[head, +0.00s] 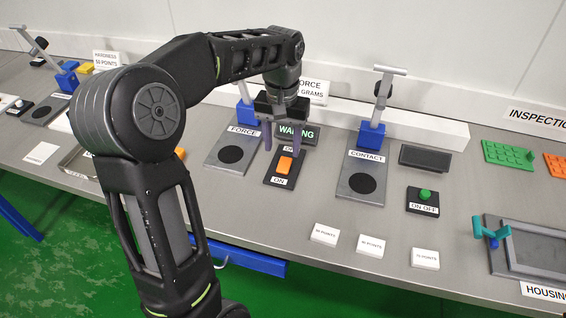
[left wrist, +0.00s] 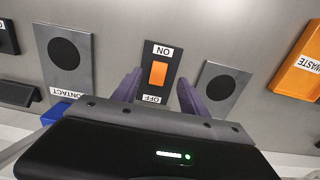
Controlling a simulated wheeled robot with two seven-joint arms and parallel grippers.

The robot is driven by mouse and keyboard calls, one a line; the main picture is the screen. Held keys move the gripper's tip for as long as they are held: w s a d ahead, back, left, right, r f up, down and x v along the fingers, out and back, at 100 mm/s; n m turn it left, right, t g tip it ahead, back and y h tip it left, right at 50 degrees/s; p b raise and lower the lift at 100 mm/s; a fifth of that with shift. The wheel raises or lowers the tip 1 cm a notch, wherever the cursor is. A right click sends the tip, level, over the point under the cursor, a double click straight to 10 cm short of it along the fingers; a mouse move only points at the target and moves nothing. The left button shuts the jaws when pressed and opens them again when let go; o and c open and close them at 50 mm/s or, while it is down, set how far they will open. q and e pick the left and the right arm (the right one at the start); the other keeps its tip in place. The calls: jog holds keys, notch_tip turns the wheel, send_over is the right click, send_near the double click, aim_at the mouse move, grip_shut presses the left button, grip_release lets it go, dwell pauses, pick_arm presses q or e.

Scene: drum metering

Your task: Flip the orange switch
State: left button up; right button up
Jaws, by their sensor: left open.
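The orange switch (head: 285,165) is a rocker on a black plate, with an OFF label behind it and an ON label in front. In the left wrist view the orange switch (left wrist: 158,73) shows between the two finger ends, with ON above and OFF below. My left gripper (head: 281,149) is open and points down above the back part of the plate. Its purple fingers are apart, with nothing held between them. I cannot tell if the fingers touch the plate. My right gripper is in neither view.
A display (head: 310,133) with green letters stands behind the switch, partly hidden by my gripper. The FORCE stand (head: 222,166) is to the left and the CONTACT stand (head: 350,182) to the right. A green button (head: 425,194) is farther right. White blocks (head: 325,235) lie near the front edge.

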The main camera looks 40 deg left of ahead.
aim_at(282, 170)
pick_arm(q)
notch_tip(282, 170, down, 7)
jog(key=shift+f, duration=0.1)
dwell(0.3)
grip_shut()
dwell(0.5)
